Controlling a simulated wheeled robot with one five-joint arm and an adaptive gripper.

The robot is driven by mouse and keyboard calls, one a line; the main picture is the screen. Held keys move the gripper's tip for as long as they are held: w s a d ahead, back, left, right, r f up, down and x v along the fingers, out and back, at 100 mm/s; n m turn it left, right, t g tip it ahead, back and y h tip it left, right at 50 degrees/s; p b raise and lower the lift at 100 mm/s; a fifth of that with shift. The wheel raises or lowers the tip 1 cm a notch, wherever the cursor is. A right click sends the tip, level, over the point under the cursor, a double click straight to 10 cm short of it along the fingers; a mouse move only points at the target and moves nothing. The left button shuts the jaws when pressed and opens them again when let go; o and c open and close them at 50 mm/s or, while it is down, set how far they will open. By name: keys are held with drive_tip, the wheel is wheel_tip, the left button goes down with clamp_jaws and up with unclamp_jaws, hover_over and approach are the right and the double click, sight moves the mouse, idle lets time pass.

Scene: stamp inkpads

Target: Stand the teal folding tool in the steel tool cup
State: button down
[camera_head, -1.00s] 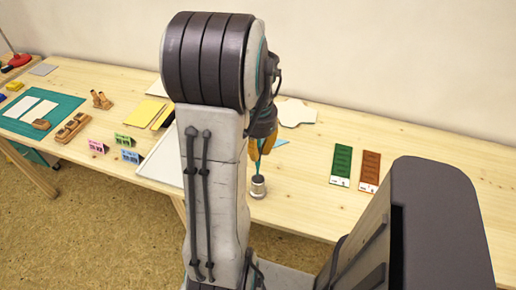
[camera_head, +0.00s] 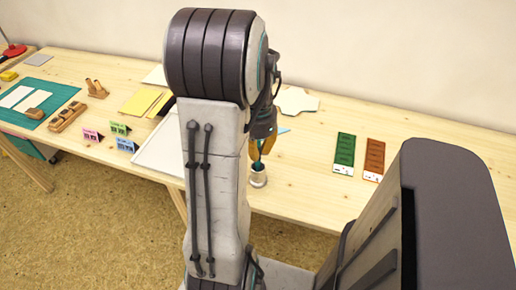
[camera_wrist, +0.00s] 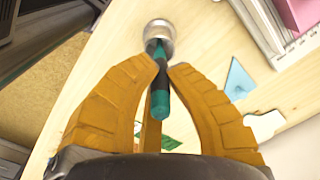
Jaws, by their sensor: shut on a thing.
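The steel tool cup (camera_head: 258,179) stands upright near the table's front edge, just right of my arm. In the wrist view the cup (camera_wrist: 158,27) is at the top. My gripper (camera_head: 257,158), with orange-yellow fingers, is directly above the cup. It is shut on the teal folding tool (camera_wrist: 160,103), whose thick end points toward the wrist camera. The tool is roughly upright, and its lower end (camera_head: 256,166) reaches the cup's mouth and appears to be inside it. How deep it sits, and whether it touches the bottom, is hidden.
A green card (camera_head: 345,149) and a brown card (camera_head: 374,157) lie to the right. A white tray (camera_head: 150,155) is left of the cup, partly behind my arm. Small folded cards (camera_head: 119,128) and a teal mat (camera_head: 50,95) are farther left.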

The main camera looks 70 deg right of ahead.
drive_tip(key=c, duration=1.3)
unclamp_jaws()
drive_tip(key=shift+o, duration=0.2)
wheel_tip(320, 180, up, 12)
drive_tip(key=shift+a, duration=0.1)
idle(0.5)
